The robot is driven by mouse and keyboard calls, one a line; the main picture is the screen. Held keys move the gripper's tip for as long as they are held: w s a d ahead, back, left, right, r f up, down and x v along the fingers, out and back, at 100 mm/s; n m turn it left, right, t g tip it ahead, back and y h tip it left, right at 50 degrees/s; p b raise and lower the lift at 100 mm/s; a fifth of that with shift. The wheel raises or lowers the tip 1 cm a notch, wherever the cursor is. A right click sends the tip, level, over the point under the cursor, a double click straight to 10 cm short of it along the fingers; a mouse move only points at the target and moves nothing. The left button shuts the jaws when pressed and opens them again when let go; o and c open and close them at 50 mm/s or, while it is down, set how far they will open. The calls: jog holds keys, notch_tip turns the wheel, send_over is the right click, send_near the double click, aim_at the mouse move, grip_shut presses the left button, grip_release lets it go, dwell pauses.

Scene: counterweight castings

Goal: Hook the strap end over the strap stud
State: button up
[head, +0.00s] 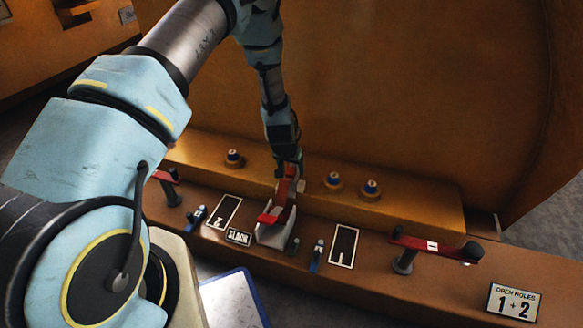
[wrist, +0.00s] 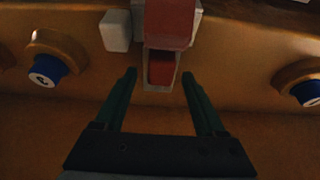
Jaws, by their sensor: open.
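My gripper (head: 288,160) points down over the middle of the ledge. In the wrist view its two green fingers (wrist: 159,75) are apart, with no object clearly held between them. A red strap (head: 284,190) runs below the gripper toward a pale grey block (head: 274,234). In the wrist view the red strap (wrist: 170,22) lies ahead of the fingertips, and a smaller red patch shows inside a grey frame (wrist: 158,84). I cannot tell whether the fingers touch it. Which part is the strap stud is not clear, and the gripper hides the area behind the strap.
Blue-capped knobs (head: 333,180) stand on the upper ledge on both sides. A red bar on a post (head: 430,245) stands at right, another (head: 168,178) at left. Small blue levers (head: 317,254), dark plates (head: 343,245) and a SLACK label (head: 238,237) line the lower ledge.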

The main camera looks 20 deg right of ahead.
jog(key=p+v, duration=0.2)
jog(key=v, duration=0.8)
jog(key=shift+r, duration=0.4)
jog(key=shift+a, duration=0.1)
jog(key=w+a+r+n, duration=0.2)
jog(key=w+a+r, duration=0.1)
jog(key=a+r, duration=0.6)
jog(key=s+a+r+n+g+y+p, duration=0.1)
jog(key=s+a+r+n, duration=0.1)
jog(key=s+a+r, duration=0.45)
jog(key=s+a+r+n+y, duration=0.15)
jog(key=a+r, duration=0.25)
jog(key=a, duration=0.6)
jog(key=s+a+r+n+g+y+p, duration=0.1)
jog(key=s+a+r+n, duration=0.15)
jog(key=a+r, duration=0.45)
notch_tip(320, 180, up, 27)
jog(key=a+p, duration=0.1)
jog(key=p, duration=2.6)
jog(key=shift+s+f+m, duration=0.15)
jog(key=shift+f+m, duration=0.1)
jog(key=shift+m, duration=0.05)
jog(key=shift+h, duration=0.25)
jog(key=shift+c, duration=0.2)
